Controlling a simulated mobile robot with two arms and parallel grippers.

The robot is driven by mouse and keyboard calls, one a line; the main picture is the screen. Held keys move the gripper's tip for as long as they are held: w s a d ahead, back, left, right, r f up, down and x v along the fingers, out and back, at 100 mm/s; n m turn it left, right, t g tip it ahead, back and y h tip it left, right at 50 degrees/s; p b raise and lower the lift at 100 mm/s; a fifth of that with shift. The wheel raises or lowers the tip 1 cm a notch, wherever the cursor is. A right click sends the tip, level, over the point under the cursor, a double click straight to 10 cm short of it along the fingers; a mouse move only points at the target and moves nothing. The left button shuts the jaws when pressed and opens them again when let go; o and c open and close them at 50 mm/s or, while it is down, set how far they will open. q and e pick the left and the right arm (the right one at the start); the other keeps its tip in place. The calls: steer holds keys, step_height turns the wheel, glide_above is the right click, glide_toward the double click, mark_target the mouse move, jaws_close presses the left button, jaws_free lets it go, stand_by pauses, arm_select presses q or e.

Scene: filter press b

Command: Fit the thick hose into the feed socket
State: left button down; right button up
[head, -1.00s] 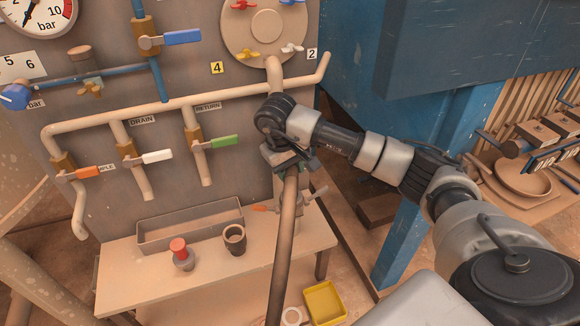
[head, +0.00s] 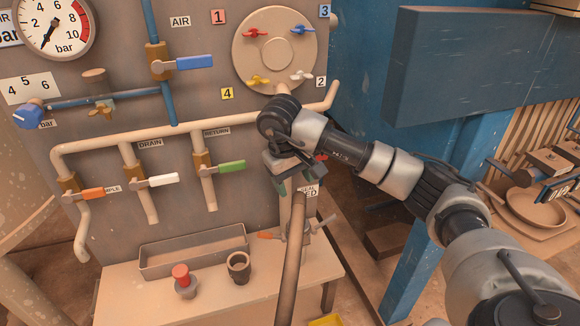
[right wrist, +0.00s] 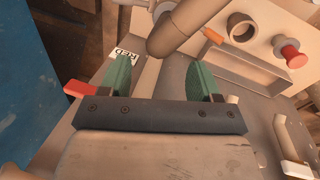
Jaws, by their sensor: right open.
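The thick brown hose (head: 290,268) rises from the bottom of the head view to a curved upper end beside the FEED label (head: 309,191). The feed socket is mostly hidden there, behind the hose and my right gripper, so I cannot tell whether the hose end is seated. My right gripper (head: 292,184) is just above the hose's upper end. In the right wrist view its green fingers (right wrist: 162,78) are spread with nothing between them, and the hose (right wrist: 192,22) lies beyond the tips. My left gripper is not in view.
A bench (head: 220,295) below carries a grey tray (head: 195,262), a dark cup (head: 239,267) and a red-topped plug (head: 182,281). Pipes with levers, such as the green one (head: 225,167), line the panel on the left.

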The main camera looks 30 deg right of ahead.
step_height(320, 180, up, 6)
steer(key=a, duration=0.1)
steer(key=shift+a+r, duration=0.15)
steer(key=shift+r, duration=0.1)
stand_by(0.4)
